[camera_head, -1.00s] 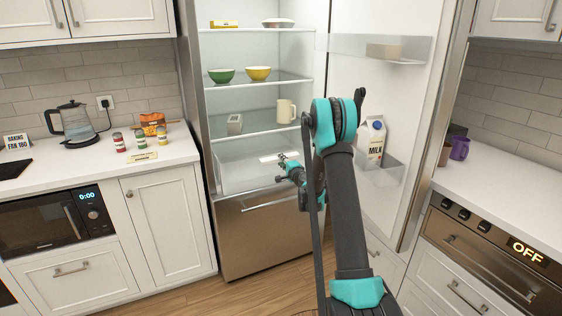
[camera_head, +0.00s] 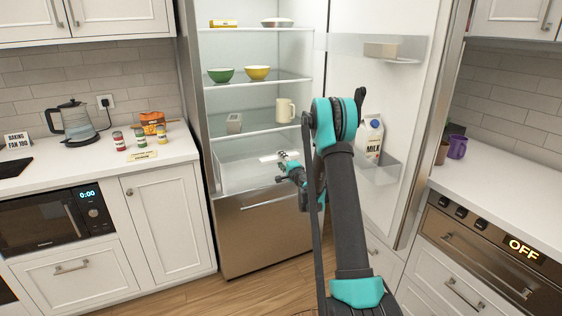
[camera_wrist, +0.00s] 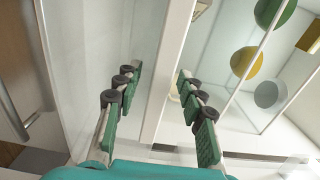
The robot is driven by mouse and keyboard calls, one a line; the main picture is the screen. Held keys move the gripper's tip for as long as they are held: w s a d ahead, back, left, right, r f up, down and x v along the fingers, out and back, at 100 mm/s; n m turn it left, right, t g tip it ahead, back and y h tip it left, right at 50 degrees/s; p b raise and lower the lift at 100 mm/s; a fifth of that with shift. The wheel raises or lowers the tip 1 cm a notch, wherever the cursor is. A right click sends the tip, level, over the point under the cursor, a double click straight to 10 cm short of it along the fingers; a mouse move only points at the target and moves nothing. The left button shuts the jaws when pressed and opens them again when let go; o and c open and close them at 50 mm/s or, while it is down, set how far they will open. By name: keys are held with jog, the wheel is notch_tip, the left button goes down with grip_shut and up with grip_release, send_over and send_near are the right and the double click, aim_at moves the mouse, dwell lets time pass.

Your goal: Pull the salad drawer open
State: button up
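The salad drawer (camera_head: 235,172) is the clear bin at the bottom of the open fridge, above the steel front. It appears closed or nearly so. My gripper (camera_head: 283,168) is in front of its right part, and my arm hides some of the drawer's right side. In the wrist view my gripper (camera_wrist: 158,74) is open, with green-padded fingers apart. A white strip (camera_wrist: 163,85), seemingly the drawer's upper edge, runs between the fingers, with the clear drawer front (camera_wrist: 85,60) to its left. I cannot tell whether a finger touches it.
The fridge door (camera_head: 385,100) stands open on the right, with a milk carton (camera_head: 371,138) in its rack. A steel lower drawer with a bar handle (camera_head: 270,201) is below. The floor in front is clear.

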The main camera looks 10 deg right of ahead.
jog(key=v, duration=1.2)
jog(key=shift+w, duration=0.1)
jog(key=shift+a+r, duration=0.1)
jog(key=shift+r, duration=0.05)
jog(key=s+a+r+n+g, duration=0.1)
jog(key=s+a+n+g, duration=0.15)
jog(key=s, duration=0.35)
jog(key=s+a+r+n+g+y, duration=0.1)
jog(key=s+a+n+g, duration=0.15)
jog(key=s+n, duration=0.2)
jog(key=s+a+r+n+g, duration=0.1)
jog(key=s+a+n+g, duration=0.15)
jog(key=s, duration=0.35)
jog(key=s+d+f+n+g+h, duration=0.1)
jog(key=s+d+f+h, duration=0.1)
jog(key=s, duration=0.7)
jog(key=s+d+f+n+g+h, duration=0.2)
jog(key=s+d+f, duration=0.1)
jog(key=s, duration=0.7)
jog(key=s+d+f+n+g+h, duration=0.2)
jog(key=s+d, duration=0.1)
jog(key=s, duration=0.7)
jog(key=shift+f+h, duration=0.3)
jog(key=shift+f, duration=0.05)
